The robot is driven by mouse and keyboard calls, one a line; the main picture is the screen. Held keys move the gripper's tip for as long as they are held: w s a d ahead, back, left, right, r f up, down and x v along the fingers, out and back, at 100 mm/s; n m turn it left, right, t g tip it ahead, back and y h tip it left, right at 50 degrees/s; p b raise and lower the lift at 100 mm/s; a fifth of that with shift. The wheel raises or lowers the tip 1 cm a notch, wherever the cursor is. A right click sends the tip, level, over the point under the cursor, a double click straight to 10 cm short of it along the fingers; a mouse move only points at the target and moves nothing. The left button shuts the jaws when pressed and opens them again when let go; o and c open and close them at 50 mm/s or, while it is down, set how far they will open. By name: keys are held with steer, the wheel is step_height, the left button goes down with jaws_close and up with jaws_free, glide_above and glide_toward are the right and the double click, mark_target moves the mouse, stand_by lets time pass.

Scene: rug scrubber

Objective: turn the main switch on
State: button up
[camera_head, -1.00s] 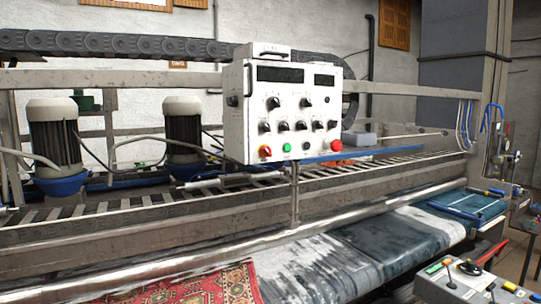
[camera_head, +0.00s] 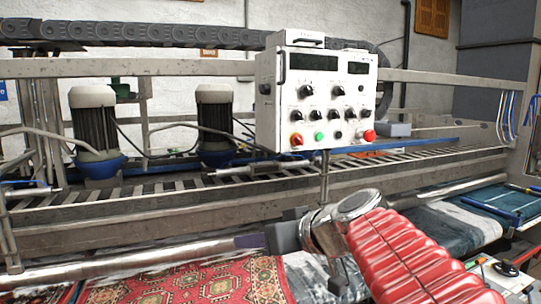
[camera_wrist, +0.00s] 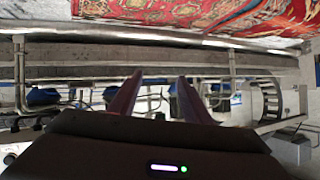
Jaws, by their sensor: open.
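The white control box (camera_head: 316,98) stands on a post above the machine's frame in the head view. A red switch on a yellow base (camera_head: 297,139) sits at its lower left; it looks like the main switch. Its exact setting is too small to tell. A green button (camera_head: 319,136) and a red knob (camera_head: 369,136) are in the same bottom row. My gripper shows in the wrist view with two reddish fingers apart (camera_wrist: 160,82) and nothing between them. In the head view my red arm is below the box, apart from it.
A patterned red rug (camera_head: 190,282) lies on the machine's front bed. A long metal roller (camera_head: 120,262) and the rail frame (camera_head: 130,212) run across below the box. Two motors (camera_head: 95,125) (camera_head: 214,120) stand at left. The space in front of the box is clear.

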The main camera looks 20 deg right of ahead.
steer(key=w+d+r+t+h, duration=0.1)
steer(key=d+r+t+h, duration=0.1)
steer(key=d+r, duration=0.5)
steer(key=w+d+r+m+t+h, duration=0.1)
steer(key=d+r+t, duration=0.3)
steer(key=d+r, duration=0.4)
steer(key=w+d+h, duration=0.1)
steer(key=d, duration=0.3)
steer(key=shift+w+d+m, duration=0.2)
steer(key=shift+m, duration=0.1)
steer(key=shift+r, duration=0.1)
steer(key=shift+w, duration=0.1)
